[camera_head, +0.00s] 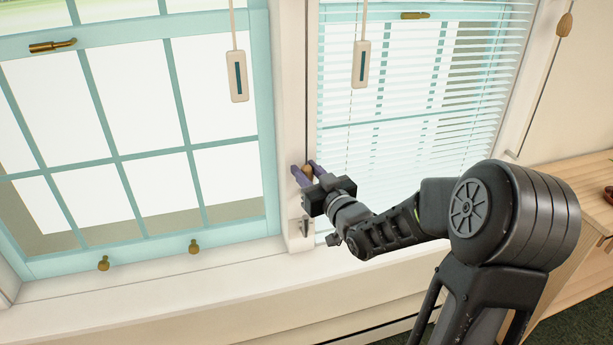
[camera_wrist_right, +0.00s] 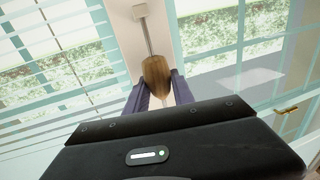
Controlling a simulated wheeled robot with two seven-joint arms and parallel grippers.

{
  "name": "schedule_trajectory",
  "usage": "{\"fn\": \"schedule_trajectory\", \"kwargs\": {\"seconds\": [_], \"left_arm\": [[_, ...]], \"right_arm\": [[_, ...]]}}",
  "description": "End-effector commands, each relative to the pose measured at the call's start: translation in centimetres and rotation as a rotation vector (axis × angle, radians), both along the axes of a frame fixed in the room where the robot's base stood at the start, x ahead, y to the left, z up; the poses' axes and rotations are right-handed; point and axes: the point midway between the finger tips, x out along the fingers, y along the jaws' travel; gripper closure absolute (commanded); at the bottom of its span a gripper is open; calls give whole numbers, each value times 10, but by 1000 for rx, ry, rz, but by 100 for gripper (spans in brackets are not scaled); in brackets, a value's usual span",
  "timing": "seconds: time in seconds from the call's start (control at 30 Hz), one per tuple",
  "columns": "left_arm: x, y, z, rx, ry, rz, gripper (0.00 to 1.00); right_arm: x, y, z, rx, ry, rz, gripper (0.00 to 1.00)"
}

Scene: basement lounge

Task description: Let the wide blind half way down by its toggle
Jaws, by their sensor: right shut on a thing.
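My right gripper (camera_head: 310,173) is shut on a wooden toggle (camera_head: 307,172), at the pale post between the two windows. The toggle also shows in the right wrist view (camera_wrist_right: 156,76), between the purple fingers. There a thin dark line runs from it to a small pale block (camera_wrist_right: 140,11) on the post. The right window's slatted blind (camera_head: 460,95) hangs down over the glass. No slats cover the visible part of the wider left window (camera_head: 130,120). My left gripper is out of view.
Two pale slotted pendants, left (camera_head: 238,76) and right (camera_head: 361,64), hang before the windows. Another wooden toggle (camera_head: 565,24) hangs at the far right. The window sill (camera_head: 180,285) runs below. A wooden cabinet (camera_head: 570,180) stands at the right.

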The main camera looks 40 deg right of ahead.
Motion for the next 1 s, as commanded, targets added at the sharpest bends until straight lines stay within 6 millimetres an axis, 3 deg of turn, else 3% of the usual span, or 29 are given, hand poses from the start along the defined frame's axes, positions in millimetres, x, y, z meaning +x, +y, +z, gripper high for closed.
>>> {"fn": "schedule_trajectory", "kwargs": {"seconds": [0.03, 0.5, 0.7, 1.0], "left_arm": [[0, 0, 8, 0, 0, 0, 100], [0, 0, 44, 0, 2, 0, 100], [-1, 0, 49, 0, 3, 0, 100], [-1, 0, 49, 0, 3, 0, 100]], "right_arm": [[0, -1, 20, -4, -14, -1, 100], [0, 0, 133, -4, -15, 0, 100], [1, 0, 152, -2, -10, 0, 100], [1, 0, 153, -2, -6, 0, 100]]}}
